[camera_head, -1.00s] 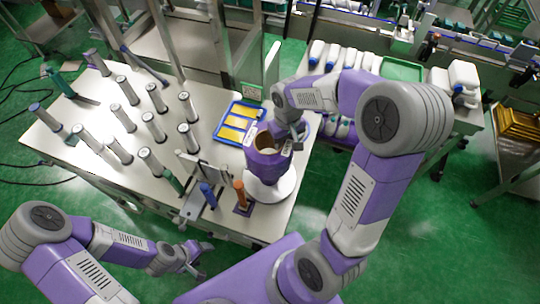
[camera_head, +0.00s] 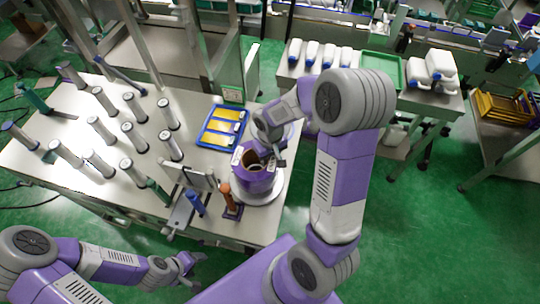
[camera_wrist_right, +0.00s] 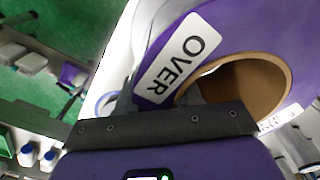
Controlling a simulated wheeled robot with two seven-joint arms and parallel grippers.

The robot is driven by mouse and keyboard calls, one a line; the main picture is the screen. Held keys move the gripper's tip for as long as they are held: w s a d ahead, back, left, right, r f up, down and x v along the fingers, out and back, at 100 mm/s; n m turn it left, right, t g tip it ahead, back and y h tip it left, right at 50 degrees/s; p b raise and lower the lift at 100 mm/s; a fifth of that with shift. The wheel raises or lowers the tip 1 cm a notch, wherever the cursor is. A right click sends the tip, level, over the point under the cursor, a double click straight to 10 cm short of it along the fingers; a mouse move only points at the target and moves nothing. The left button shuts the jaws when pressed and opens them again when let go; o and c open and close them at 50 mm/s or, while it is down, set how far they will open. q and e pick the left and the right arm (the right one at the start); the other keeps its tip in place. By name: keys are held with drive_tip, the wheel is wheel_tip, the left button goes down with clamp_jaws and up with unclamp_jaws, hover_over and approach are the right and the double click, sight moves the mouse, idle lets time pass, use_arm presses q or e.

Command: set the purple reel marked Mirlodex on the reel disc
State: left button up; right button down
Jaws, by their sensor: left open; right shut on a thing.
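The purple reel (camera_head: 257,184) has a brown cardboard core and is over the white round reel disc (camera_head: 272,195) at the table's front right corner in the head view. I cannot tell whether it touches the disc. My right gripper (camera_head: 272,156) is shut on the reel's upper edge beside the core. In the right wrist view the reel (camera_wrist_right: 235,30) fills the upper right, with a white label reading OVER; no Mirlodex mark is legible. The disc's middle is hidden by the reel. My left gripper (camera_head: 188,266) is open and empty, off the table's front edge.
Several silver cylinders (camera_head: 133,138) stand on the table's left. A blue tray (camera_head: 222,127) with yellow strips lies behind the reel. An orange-brown post (camera_head: 226,195) and a blue post (camera_head: 195,203) stand close left of the disc. A side table holds white bottles (camera_head: 311,54).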

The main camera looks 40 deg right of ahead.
drive_tip(key=shift+w+f+b, duration=0.1)
drive_tip(key=shift+f+b, duration=0.25)
drive_tip(key=shift+b, duration=0.05)
drive_tip(key=shift+f, duration=0.2)
drive_tip(key=c, duration=0.8)
unclamp_jaws()
drive_tip(key=shift+o, duration=0.2)
drive_tip(key=shift+a, duration=0.1)
drive_tip(key=shift+a, duration=0.1)
